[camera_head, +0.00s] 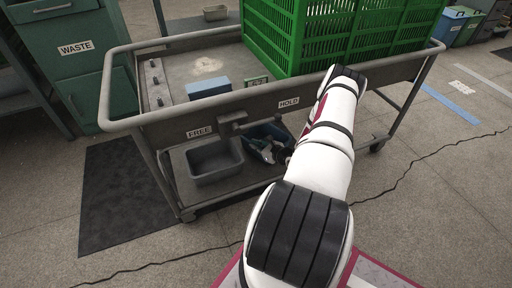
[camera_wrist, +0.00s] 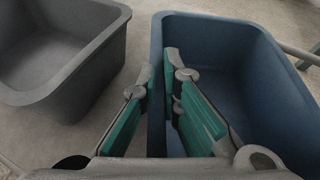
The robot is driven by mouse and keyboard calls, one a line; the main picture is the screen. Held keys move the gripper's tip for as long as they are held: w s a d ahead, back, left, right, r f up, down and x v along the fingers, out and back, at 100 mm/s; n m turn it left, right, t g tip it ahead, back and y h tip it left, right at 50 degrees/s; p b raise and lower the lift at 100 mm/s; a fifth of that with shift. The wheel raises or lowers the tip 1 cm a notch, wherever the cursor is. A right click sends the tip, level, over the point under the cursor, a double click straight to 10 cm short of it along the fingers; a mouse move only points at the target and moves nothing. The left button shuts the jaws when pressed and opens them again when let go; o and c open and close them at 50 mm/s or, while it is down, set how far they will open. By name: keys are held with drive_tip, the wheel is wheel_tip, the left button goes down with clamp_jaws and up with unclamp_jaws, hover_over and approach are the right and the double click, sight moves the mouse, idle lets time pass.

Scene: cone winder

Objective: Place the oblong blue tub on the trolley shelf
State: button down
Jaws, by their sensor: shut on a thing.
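The oblong blue tub (camera_head: 268,129) is at the trolley's lower shelf (camera_head: 235,183), right of a grey tub, and is partly hidden by my arm and gripper. In the wrist view the blue tub (camera_wrist: 225,28) fills the right side, open and empty where I can see. My gripper (camera_wrist: 158,76) is shut on its near-left wall, one green-padded finger outside and one inside. In the head view my gripper (camera_head: 266,150) reaches in under the trolley's top. I cannot tell whether the tub touches the shelf.
The grey tub (camera_head: 213,161) stands on the lower shelf under the FREE label, close beside the blue tub; it also shows in the wrist view (camera_wrist: 108,52). The top tray (camera_head: 165,72) holds a green crate (camera_head: 310,40) and a small blue block (camera_head: 208,88). A HOLD label (camera_head: 289,103) is on its front.

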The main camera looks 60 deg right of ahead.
drive_tip(key=c, duration=1.8)
unclamp_jaws()
drive_tip(key=shift+f, duration=0.1)
drive_tip(key=shift+s+r, duration=0.3)
drive_tip(key=p+v, duration=0.4)
drive_tip(key=v, duration=0.7)
drive_tip(key=shift+p, duration=0.3)
drive_tip(key=shift+s+a, duration=0.1)
drive_tip(key=shift+s, duration=0.05)
